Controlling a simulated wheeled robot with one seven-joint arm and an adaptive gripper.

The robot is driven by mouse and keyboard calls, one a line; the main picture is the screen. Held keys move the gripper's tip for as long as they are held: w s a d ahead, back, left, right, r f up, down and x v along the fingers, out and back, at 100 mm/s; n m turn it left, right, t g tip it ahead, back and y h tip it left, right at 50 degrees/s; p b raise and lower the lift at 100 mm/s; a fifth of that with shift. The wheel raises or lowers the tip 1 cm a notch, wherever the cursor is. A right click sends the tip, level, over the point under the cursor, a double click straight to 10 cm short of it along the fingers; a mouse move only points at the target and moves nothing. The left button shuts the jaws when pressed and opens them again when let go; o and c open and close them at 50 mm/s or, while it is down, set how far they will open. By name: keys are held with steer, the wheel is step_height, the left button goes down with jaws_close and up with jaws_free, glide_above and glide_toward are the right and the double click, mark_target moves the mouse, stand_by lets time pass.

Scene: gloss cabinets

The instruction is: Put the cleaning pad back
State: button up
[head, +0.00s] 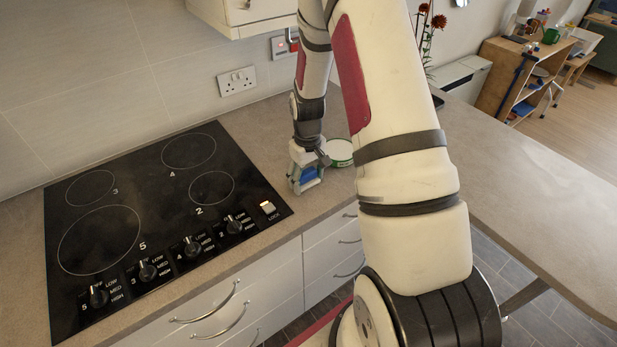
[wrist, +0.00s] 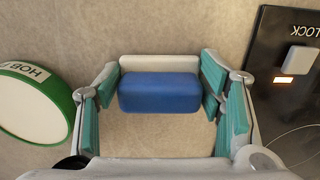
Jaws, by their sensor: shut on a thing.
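The cleaning pad is a blue block with a pale backing, and it shows in the middle of the wrist view (wrist: 160,92). In the head view it is a small blue patch (head: 309,174) low between the fingers. My gripper (head: 306,180) points down over the counter, right of the hob. Its teal-lined fingers (wrist: 160,85) are shut on the two ends of the pad. I cannot tell whether the pad touches the counter. A round green-rimmed white item (head: 340,152) lies close beside the gripper; in the wrist view it is at the left (wrist: 38,100), with lettering starting "HOB".
The black hob (head: 140,215) with several knobs lies left of the gripper, its lit lock switch (head: 268,208) nearest. A wall socket (head: 237,81) and a wall cabinet (head: 245,15) are behind. The counter (head: 540,195) at right is largely clear. Drawers (head: 225,310) are below.

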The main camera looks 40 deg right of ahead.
mark_target(307, 174)
steer(key=o, duration=1.2)
steer(key=shift+f, duration=0.1)
step_height(307, 174, up, 12)
steer(key=b, duration=0.2)
steer(key=s+a+r+t, duration=0.1)
steer(key=s+a+r, duration=0.2)
steer(key=a+r, duration=0.35)
steer(key=s+a+r+t, duration=0.1)
steer(key=s+a+r, duration=0.15)
steer(key=r, duration=0.65)
steer(key=s+a+r+t, duration=0.1)
steer(key=s+a+r, duration=0.2)
steer(key=s, duration=0.4)
steer(key=s+a+r+t, duration=0.2)
steer(key=s+a+r, duration=0.2)
steer(key=s, duration=0.3)
steer(key=shift+a+t, duration=0.3)
steer(key=shift+a, duration=0.35)
